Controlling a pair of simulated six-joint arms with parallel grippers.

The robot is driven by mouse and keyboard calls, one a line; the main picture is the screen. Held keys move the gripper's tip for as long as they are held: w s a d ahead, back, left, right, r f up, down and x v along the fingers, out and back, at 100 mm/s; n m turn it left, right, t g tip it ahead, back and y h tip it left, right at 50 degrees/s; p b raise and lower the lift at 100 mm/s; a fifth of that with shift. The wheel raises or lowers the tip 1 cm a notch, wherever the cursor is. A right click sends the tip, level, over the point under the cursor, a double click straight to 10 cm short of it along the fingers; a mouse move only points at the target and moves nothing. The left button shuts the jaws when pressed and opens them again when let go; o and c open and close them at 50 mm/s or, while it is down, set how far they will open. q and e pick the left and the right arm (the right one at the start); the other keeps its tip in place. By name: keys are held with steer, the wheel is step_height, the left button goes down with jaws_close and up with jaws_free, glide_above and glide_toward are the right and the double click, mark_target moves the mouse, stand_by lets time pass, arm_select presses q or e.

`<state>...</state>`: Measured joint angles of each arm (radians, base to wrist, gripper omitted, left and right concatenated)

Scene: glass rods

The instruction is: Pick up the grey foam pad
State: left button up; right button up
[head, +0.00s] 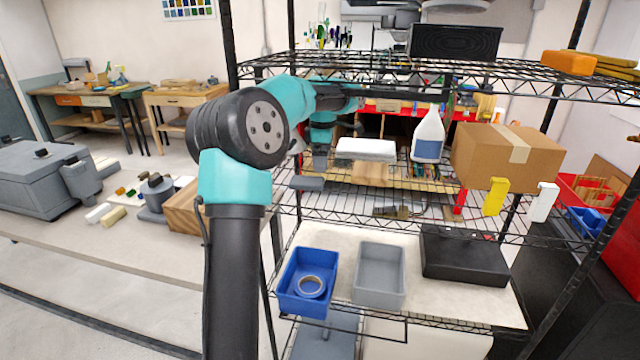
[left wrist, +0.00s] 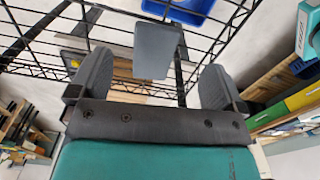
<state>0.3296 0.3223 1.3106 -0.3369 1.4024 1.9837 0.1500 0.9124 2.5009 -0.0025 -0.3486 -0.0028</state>
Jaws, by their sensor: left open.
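The grey foam pad (head: 306,183) appears as a small flat grey block on the middle wire shelf. In the left wrist view the pad (left wrist: 158,50) lies ahead, between the lines of the two fingers, with a gap on each side. My left gripper (head: 319,160) points down over the shelf, just behind and above the pad in the head view. In the left wrist view its fingers (left wrist: 157,64) are spread and empty. I cannot tell the exact height between fingertips and pad. My right gripper is in neither view.
A white slab (head: 366,149), a spray bottle (head: 428,135) and a cardboard box (head: 506,157) stand to the right. The upper wire shelf (head: 390,78) runs above the arm. Below are a blue bin (head: 290,290) and a grey bin (head: 379,275).

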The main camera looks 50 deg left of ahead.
mark_target(322, 181)
arm_select(q)
steer(key=shift+f, duration=1.15)
steer(key=shift+f, duration=0.15)
steer(key=shift+a+f, duration=0.15)
steer(key=shift+f, duration=2.3)
steer(key=c, duration=1)
